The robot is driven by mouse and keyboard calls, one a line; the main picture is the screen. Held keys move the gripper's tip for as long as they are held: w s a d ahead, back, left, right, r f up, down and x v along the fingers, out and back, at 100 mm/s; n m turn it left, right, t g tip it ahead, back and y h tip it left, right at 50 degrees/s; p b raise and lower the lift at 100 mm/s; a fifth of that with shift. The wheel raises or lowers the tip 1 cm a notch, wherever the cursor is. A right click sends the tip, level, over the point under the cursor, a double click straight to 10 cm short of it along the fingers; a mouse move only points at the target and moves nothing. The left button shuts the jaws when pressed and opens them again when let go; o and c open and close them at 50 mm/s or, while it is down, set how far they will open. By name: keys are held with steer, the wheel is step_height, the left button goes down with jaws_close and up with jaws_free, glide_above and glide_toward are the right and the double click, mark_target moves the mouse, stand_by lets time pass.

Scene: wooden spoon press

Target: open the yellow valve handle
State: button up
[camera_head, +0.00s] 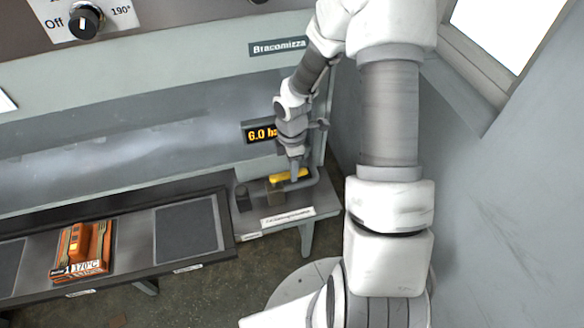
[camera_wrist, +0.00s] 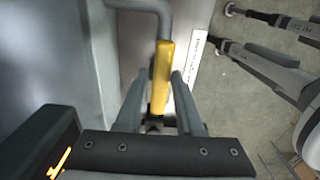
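The yellow valve handle (camera_head: 286,178) is a short bar on a grey pipe, low on the right of the machine. It also shows in the wrist view (camera_wrist: 163,75), where it lies lengthwise between my two grey fingers. My gripper (camera_head: 294,172) points down at the handle from above. In the wrist view, the fingers of my gripper (camera_wrist: 160,75) are apart, one on each side of the handle. A small gap shows on the left side; the right finger is very close, and I cannot tell whether it touches.
The handle's pipe stands on a grey ledge with a white label (camera_head: 288,215). An orange display (camera_head: 260,134) is on the wall behind my arm. A dark bench with an orange 170°C block (camera_head: 82,250) is at left. A grey wall (camera_head: 500,200) is at right.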

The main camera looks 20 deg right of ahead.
steer(key=shift+o, duration=1.2)
step_height(320, 180, up, 17)
steer(key=shift+r+p, duration=0.2)
steer(key=shift+p, duration=0.15)
steer(key=shift+s, duration=0.15)
steer(key=s+a+r+m+t+b, duration=0.2)
steer(key=s+r+m, duration=0.3)
steer(key=s+m, duration=0.3)
steer(key=s+a+r+m+t+b, duration=0.2)
steer(key=s+r+m, duration=0.4)
steer(key=s+m, duration=0.3)
steer(key=shift+s+a+r+t, duration=0.25)
steer(key=shift+s+a+t, duration=0.15)
steer(key=shift+t, duration=0.4)
